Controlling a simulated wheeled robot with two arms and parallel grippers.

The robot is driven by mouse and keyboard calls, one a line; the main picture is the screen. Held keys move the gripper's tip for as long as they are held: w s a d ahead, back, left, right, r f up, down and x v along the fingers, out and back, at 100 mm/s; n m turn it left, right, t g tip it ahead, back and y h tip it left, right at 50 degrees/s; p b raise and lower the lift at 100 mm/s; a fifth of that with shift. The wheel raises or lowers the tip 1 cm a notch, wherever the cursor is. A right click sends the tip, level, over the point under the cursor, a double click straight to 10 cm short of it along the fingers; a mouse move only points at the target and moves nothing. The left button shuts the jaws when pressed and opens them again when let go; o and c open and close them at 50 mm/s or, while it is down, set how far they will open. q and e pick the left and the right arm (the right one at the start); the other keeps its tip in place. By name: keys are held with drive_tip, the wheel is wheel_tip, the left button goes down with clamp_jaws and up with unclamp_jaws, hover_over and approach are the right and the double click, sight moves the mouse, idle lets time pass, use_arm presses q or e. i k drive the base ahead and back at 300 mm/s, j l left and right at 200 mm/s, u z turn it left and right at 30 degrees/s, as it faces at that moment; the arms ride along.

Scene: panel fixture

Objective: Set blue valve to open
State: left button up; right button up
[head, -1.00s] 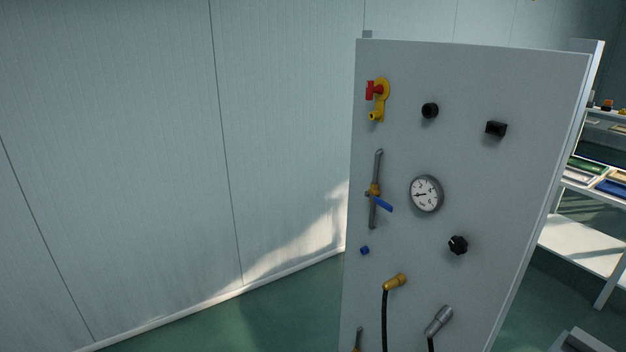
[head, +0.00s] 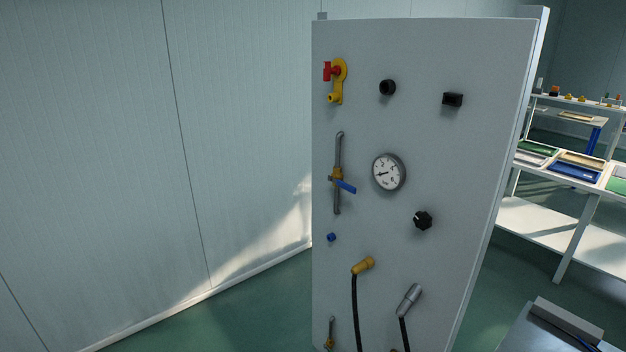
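The blue valve (head: 345,187) is a blue lever handle on a brass body, set in a vertical grey pipe (head: 338,150) on the left part of the panel (head: 450,160). The handle sticks out to the right and slightly down, across the pipe rather than in line with it. Neither of my grippers shows in the head view, and nothing touches the valve.
The panel also carries a yellow tap with a red handle (head: 335,78), a gauge (head: 389,173), black knobs (head: 423,220) and hose connectors (head: 363,266). A shelf (head: 565,170) stands behind at right. A grey box-like object (head: 567,320) is at bottom right. Green floor shows left.

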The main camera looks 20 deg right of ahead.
sight(342, 185)
drive_tip(key=i+j, duration=0.15)
drive_tip(key=i, duration=0.8)
